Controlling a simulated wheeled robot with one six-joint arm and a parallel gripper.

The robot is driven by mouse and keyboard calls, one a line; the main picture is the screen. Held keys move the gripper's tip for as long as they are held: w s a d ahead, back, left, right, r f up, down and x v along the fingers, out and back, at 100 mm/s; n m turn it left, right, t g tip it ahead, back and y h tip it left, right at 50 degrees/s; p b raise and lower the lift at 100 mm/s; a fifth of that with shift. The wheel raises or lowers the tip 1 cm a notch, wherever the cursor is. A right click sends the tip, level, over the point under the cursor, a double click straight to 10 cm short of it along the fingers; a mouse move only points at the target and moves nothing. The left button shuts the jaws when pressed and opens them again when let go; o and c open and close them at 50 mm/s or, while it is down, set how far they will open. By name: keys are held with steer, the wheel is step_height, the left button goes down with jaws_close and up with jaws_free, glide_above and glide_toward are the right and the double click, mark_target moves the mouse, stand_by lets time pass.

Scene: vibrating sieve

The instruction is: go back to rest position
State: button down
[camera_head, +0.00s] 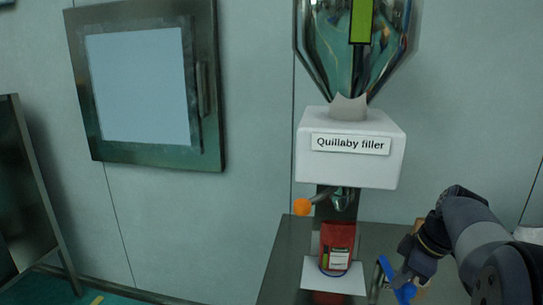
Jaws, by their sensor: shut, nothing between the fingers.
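My arm reaches in from the lower right of the head view, and my gripper (393,281) hangs at its end, low over the right side of the grey metal bench. The gripper is shut with nothing held, and its blue fingertips are small in the picture. It is to the right of a red pouch (337,240) with a printed label, apart from it. The pouch stands upright on a white plate (313,273) under the filler nozzle.
A framed window (140,85) is on the left wall. A dark panel (25,190) is at far left.

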step_height(320, 180, up, 10)
steer(key=p, duration=0.2)
step_height(320, 180, down, 10)
steer(key=b, duration=0.2)
steer(key=w+a+m+t+h+b, duration=0.1)
steer(key=w+a+m+h+b, duration=0.1)
steer(key=w+a+m, duration=0.6)
steer(key=shift+a+m+t+h+b, duration=0.3)
steer(key=shift+a+m+t+b, duration=0.15)
steer(key=shift+a, duration=0.75)
